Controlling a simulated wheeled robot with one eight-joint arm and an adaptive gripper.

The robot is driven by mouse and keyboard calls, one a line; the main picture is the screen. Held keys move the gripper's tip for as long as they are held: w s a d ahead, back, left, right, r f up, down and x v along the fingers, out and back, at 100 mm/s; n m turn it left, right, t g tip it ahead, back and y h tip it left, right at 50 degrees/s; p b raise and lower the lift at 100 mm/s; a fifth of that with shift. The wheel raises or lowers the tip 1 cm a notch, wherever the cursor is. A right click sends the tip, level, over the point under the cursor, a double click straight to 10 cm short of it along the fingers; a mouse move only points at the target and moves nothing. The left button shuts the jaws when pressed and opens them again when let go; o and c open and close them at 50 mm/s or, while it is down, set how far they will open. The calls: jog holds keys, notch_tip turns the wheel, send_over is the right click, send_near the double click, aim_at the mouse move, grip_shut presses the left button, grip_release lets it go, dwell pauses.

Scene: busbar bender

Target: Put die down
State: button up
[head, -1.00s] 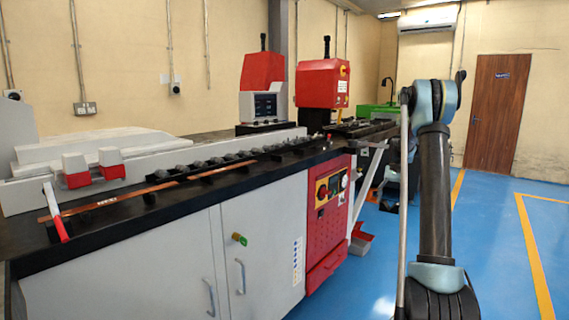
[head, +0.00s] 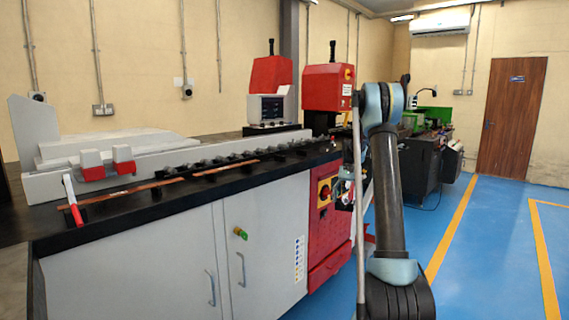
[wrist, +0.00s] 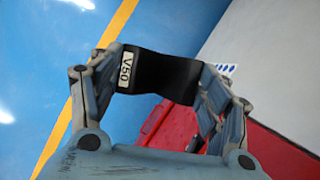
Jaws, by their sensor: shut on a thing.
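The die (wrist: 172,78) is a black block with a pale label reading V50. In the wrist view it sits between the two fingers of my gripper (wrist: 160,74), which is shut on it. The die is held in the air with blue floor below it. In the head view my gripper (head: 346,192) hangs in front of the red control panel end of the bench, and the die is too small to make out clearly there.
The long bench (head: 130,222) with a black top carries copper bars (head: 140,188) and red-and-white clamps (head: 124,159). A red bending head (head: 328,88) stands at its far end. A dark cabinet (head: 421,170) stands behind. Blue floor (head: 490,260) at right is clear.

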jog(key=shift+a, duration=0.2)
